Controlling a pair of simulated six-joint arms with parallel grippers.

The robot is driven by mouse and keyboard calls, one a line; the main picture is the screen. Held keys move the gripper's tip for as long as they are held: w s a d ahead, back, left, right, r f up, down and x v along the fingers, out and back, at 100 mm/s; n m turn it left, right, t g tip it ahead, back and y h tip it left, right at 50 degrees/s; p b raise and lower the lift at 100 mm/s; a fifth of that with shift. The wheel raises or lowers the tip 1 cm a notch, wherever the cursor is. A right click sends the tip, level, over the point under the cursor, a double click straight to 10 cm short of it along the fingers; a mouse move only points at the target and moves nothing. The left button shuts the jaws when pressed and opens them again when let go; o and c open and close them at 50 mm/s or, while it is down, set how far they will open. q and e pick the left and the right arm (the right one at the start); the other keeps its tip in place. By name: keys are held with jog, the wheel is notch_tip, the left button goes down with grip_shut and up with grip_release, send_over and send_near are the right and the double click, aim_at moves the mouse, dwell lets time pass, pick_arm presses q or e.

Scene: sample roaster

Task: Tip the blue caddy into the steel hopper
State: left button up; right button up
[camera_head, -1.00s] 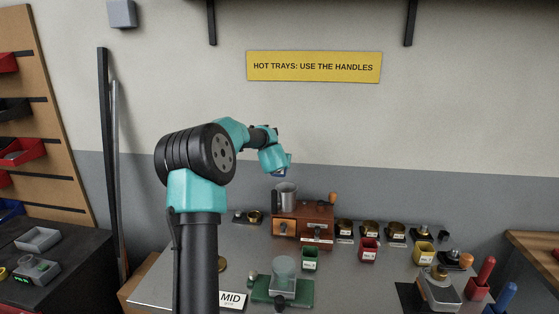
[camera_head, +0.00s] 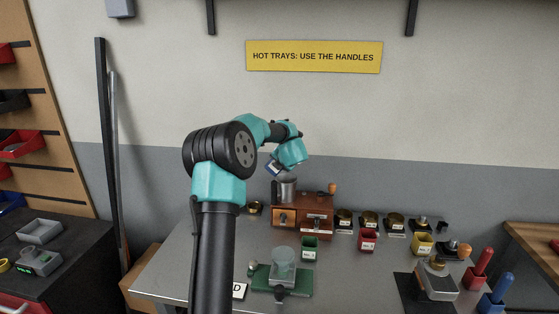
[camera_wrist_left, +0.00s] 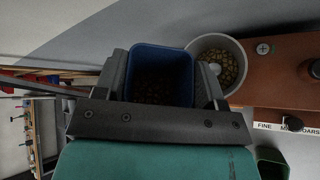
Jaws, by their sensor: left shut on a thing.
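My left gripper (camera_head: 279,168) is shut on the blue caddy (camera_head: 272,168), holding it tilted just above the steel hopper (camera_head: 286,188) on top of the wooden grinder. In the left wrist view the caddy (camera_wrist_left: 160,53) sits between the two dark fingers with its mouth showing. Dark brown beans lie deep inside it. The hopper (camera_wrist_left: 238,56) is right beside the caddy's rim there, and tan beans show within it around a pale centre piece. My right gripper is in neither view.
The wooden grinder (camera_head: 317,212) has an orange-knobbed part at its right. A green cup (camera_head: 310,247), a red cup (camera_head: 368,239) and several brass tins stand to the right. A green-based device (camera_head: 282,275) is in front.

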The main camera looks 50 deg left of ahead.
pick_arm(q)
jog(key=m+g, duration=0.1)
jog(key=w+f+m+g+y, duration=0.1)
jog(key=shift+d+f+m, duration=0.2)
jog(key=shift+d+m, duration=0.1)
jog(key=m+g, duration=0.1)
jog(key=f+m+g+y, duration=0.1)
jog(key=w+f+m+y, duration=0.1)
jog(key=shift+w+d+g, duration=0.1)
jog(key=shift+d+g, duration=0.15)
jog(key=shift+g, duration=0.15)
jog(key=shift+w+d+m+g+y, duration=0.2)
jog(key=shift+w+m+g+y, duration=0.25)
jog(key=shift+m+y, duration=0.3)
jog(key=shift+w+d+m+g+y, duration=0.15)
jog(key=shift+m+g+y, duration=0.2)
jog(key=shift+m+y, duration=0.45)
jog(key=shift+r, duration=0.15)
jog(key=shift+r, duration=1.4)
